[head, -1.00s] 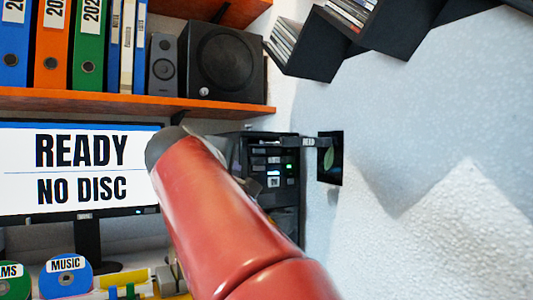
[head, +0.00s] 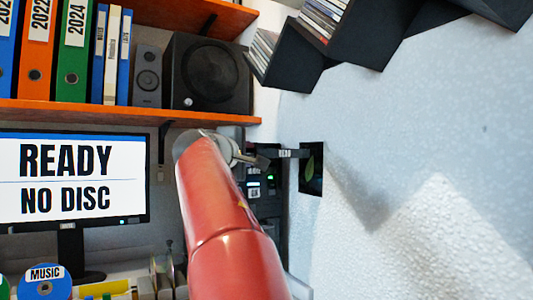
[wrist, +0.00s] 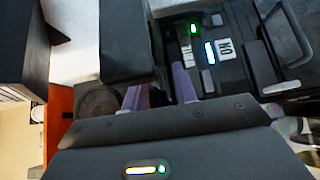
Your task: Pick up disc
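A blue disc labelled MUSIC (head: 45,283) stands at the lower left of the head view, with its lower part cut off by the frame. Part of a green disc (head: 3,287) shows at its left. My gripper (head: 262,157) is partly hidden behind my red arm, near the dark machine on the right. In the wrist view, the two purple-grey fingers of my gripper (wrist: 160,90) stand apart, with no disc visible between them. A dark box (wrist: 125,40) lies just beyond the fingers; I cannot tell whether they touch it.
The monitor (head: 65,180) reads READY, NO DISC. The dark machine (head: 268,208) with green lights stands right of my arm, and shows close in the wrist view (wrist: 230,55). A dark READ bar (head: 292,153) juts near the wall. An orange shelf (head: 100,113) hangs above.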

